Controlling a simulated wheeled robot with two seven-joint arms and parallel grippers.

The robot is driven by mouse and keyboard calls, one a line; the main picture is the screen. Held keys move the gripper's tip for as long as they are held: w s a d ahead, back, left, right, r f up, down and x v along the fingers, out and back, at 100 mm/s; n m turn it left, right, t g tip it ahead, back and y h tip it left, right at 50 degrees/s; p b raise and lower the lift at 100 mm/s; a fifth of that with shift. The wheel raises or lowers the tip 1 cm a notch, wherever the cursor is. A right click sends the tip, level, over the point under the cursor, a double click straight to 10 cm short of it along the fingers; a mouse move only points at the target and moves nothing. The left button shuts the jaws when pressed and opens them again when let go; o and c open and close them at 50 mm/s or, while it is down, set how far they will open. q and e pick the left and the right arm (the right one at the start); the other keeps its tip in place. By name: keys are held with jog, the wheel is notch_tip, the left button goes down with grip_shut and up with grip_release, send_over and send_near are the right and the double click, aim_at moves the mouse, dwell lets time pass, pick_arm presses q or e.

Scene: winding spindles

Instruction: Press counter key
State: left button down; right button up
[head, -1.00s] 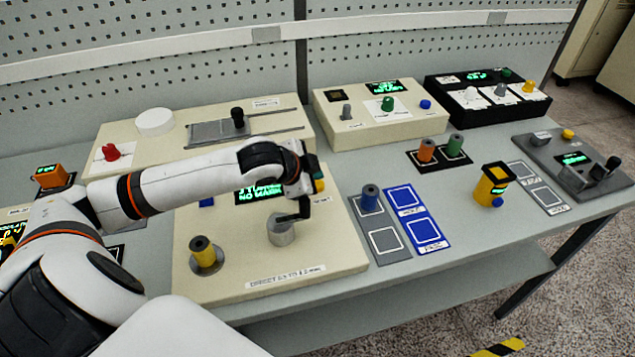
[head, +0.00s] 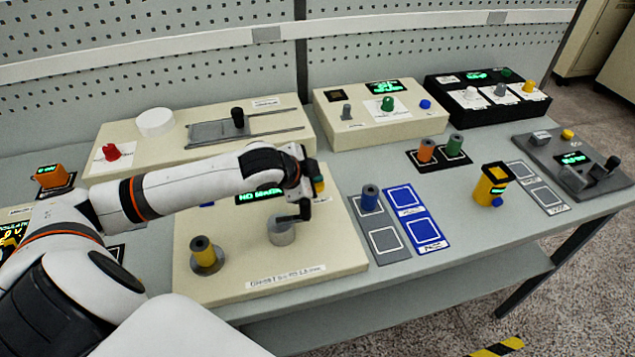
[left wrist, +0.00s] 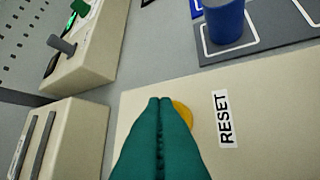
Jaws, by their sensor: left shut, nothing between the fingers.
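The yellow key (left wrist: 183,118) is a round button on the cream panel (left wrist: 270,110), beside a label reading RESET (left wrist: 226,118). In the left wrist view the closed teal fingers of my left gripper (left wrist: 160,102) cover part of it; I cannot tell whether they touch it. In the head view the left gripper (head: 318,172) is over the right back part of the cream panel, with the yellow key (head: 320,187) just under it. A lit green display (head: 258,196) on that panel is partly hidden by my arm. My right gripper is not in view.
A grey cylinder (head: 280,232) with a black arm on top and a yellow spindle (head: 203,252) stand on the same panel. A blue spindle (head: 369,198) stands right of it. Several other consoles fill the back of the bench. The bench's front strip is clear.

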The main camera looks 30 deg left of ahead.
pick_arm(q)
jog(key=shift+f, duration=0.45)
dwell(0.4)
jog(key=shift+r, duration=0.1)
jog(key=shift+r+p, duration=0.9)
jog(key=shift+p, duration=0.25)
notch_tip(320, 180, up, 5)
jog(key=p, duration=0.6)
dwell(0.4)
